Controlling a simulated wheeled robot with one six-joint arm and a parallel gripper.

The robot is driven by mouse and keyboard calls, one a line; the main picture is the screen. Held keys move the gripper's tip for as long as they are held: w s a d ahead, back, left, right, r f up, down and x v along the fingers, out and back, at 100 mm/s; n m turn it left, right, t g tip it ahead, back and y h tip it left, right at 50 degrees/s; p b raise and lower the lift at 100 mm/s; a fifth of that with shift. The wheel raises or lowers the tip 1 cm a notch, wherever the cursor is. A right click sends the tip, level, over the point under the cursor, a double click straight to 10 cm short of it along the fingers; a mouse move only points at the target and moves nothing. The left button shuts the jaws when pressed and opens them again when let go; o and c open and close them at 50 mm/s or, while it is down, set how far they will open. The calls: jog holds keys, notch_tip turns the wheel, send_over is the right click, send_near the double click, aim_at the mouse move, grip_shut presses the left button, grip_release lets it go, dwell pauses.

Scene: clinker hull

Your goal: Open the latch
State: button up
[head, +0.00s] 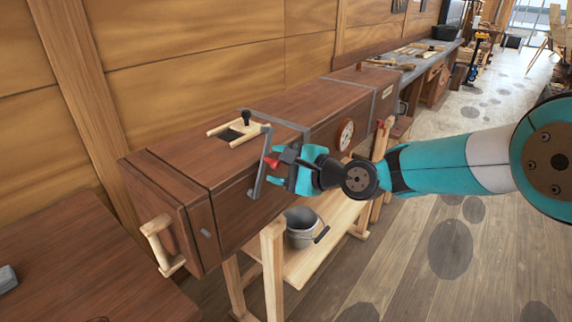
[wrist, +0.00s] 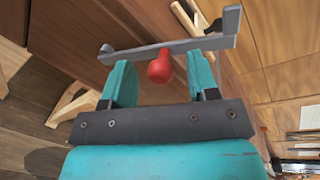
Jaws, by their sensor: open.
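The latch is a grey metal bar (head: 259,172) with a red knob (head: 271,163), at the front of a long dark wooden chest (head: 282,130). In the wrist view the grey bar (wrist: 205,44) crosses the upper middle, and the round red knob (wrist: 160,69) stands out from it. My gripper (head: 281,167) is at the latch, with its teal fingers open. In the wrist view my gripper (wrist: 158,80) has one finger on each side of the red knob, with gaps between. The fingertips are close to the bar; I cannot tell whether they touch it.
A pale wooden handle (head: 158,243) sticks out from the chest's near end. A grey bucket (head: 300,228) stands on the shelf of the wooden stand (head: 273,262) below. A dark wooden tabletop (head: 85,260) is at the lower left. The floor (head: 400,270) to the right is open.

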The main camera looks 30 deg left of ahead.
jog(key=shift+d, duration=0.1)
jog(key=b+v, duration=0.5)
jog(key=v, duration=1.2)
jog(key=shift+d, duration=0.15)
jog(key=s+d+r+n+h, duration=0.1)
jog(key=s+d+n+h, duration=0.4)
jog(key=s+d+n, duration=0.2)
jog(key=shift+s+d+r+g, duration=0.15)
jog(key=shift+d+r+g, duration=0.15)
jog(key=shift+d, duration=0.9)
jog(key=s+d+f+n+h, duration=0.1)
jog(key=s+d+n+h, duration=0.1)
jog(key=s+d, duration=0.2)
jog(key=s+d+f+n+h, duration=0.1)
jog(key=s+d+n+h, duration=0.1)
jog(key=s+d, duration=0.2)
jog(key=s+d+f+n+h, duration=0.1)
jog(key=s+d+n+h, duration=0.1)
jog(key=s+d, duration=0.3)
jog(key=shift+d+n+g+h, duration=0.35)
jog(key=shift+d+n, duration=0.25)
jog(key=shift+d, duration=0.9)
jog(key=shift+c, duration=0.2)
